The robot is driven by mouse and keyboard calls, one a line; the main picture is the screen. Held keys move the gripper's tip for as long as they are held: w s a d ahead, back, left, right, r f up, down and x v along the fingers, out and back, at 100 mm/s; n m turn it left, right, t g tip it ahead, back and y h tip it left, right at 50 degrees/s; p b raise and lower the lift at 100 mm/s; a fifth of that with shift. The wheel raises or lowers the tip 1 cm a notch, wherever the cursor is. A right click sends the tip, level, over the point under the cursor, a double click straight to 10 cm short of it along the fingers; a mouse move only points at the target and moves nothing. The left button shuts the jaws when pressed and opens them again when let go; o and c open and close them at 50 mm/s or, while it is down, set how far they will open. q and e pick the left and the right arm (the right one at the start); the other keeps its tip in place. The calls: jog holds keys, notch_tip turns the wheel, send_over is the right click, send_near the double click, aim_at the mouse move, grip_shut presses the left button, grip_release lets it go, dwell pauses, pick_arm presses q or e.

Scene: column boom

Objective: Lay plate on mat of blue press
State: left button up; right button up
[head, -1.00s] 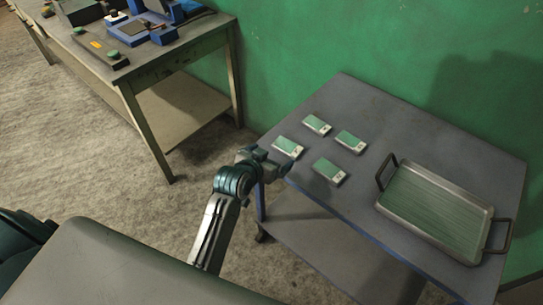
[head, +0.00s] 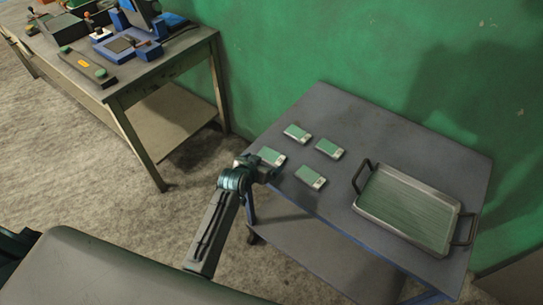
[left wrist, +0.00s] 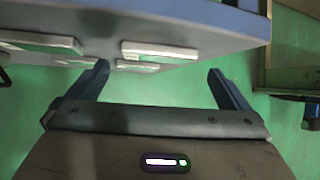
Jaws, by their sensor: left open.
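Several small plates with green tops and pale edges lie on the grey trolley table; the nearest one to my gripper is the left front plate (head: 271,156), and others are the back plate (head: 297,133), the right plate (head: 329,148) and the front plate (head: 310,177). The blue press (head: 143,18) stands on the workbench at upper left, with a dark mat (head: 121,44) on its blue base. My left gripper (head: 268,169) is open at the trolley's left edge, beside the left front plate. The left wrist view shows its spread fingers (left wrist: 162,84) empty, with a plate (left wrist: 160,50) beyond them. My right gripper is out of view.
A metal tray (head: 365,205) with dark handles stands at the trolley's right. The trolley top (head: 345,110) is bare at the back. The workbench (head: 160,68) also holds a control bar with green buttons (head: 87,67). Floor lies open between bench and trolley.

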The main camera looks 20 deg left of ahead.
aim_at(271, 156)
pick_arm(q)
jog(key=shift+w+d+p, duration=0.1)
jog(key=shift+w+p, duration=0.2)
jog(key=shift+w, duration=0.15)
jog(key=p+x, duration=0.1)
jog(key=x, duration=0.2)
jog(key=shift+w, duration=0.15)
jog(key=shift+w+d+f, duration=0.1)
jog(key=shift+w+f, duration=0.2)
jog(key=shift+w, duration=0.05)
jog(key=shift+c, duration=0.2)
jog(key=c, duration=1.1)
jog(key=shift+r, duration=0.1)
jog(key=shift+c, duration=0.5)
jog(key=shift+r, duration=0.1)
